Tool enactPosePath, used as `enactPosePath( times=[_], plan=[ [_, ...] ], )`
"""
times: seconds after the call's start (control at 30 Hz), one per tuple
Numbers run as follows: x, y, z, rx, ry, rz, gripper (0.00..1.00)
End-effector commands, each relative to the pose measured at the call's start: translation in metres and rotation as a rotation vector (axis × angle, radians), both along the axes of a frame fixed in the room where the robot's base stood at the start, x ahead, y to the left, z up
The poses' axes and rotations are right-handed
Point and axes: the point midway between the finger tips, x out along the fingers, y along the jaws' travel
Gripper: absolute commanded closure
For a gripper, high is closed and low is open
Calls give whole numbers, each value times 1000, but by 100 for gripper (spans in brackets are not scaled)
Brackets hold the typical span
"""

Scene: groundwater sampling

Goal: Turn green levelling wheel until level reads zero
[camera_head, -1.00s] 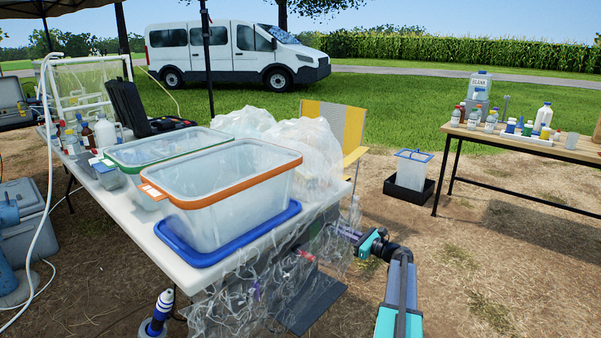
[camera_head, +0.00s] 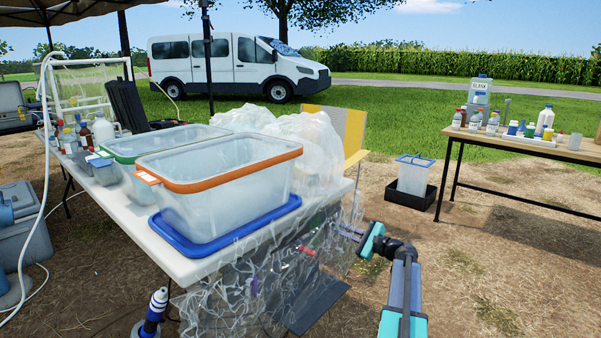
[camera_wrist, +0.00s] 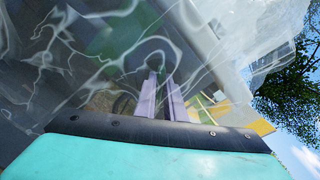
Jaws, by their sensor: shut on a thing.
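My gripper (camera_wrist: 165,88) has pale purple fingers that reach forward among clear plastic in the wrist view. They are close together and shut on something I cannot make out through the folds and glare. A blurred green shape (camera_wrist: 112,42) lies beyond the fingertips; I cannot tell whether it is the levelling wheel or whether the fingers touch it. In the head view my gripper (camera_head: 348,232) points left into the plastic beside the table's right end, its tips partly hidden. I see no levelling wheel or level reading clearly in either view.
Clear plastic sheeting (camera_head: 240,292) hangs over the front of the white table (camera_head: 172,262). An orange-rimmed tub (camera_head: 225,200) stands on a blue lid near the edge. A yellow chair (camera_head: 354,128) is behind. Open ground lies right, before the bench (camera_head: 555,152).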

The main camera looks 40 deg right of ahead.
Motion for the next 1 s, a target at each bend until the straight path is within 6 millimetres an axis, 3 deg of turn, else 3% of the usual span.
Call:
enactPosePath(
  times=[0.03,0.6,0.93,1.0],
  plan=[
    [-1,0,-7,-28,-1,-2,100],
    [-2,2,-8,-331,-76,-3,100],
    [-2,3,-5,-357,-82,-2,100],
    [-2,3,-5,-357,-82,-2,81]
  ],
)
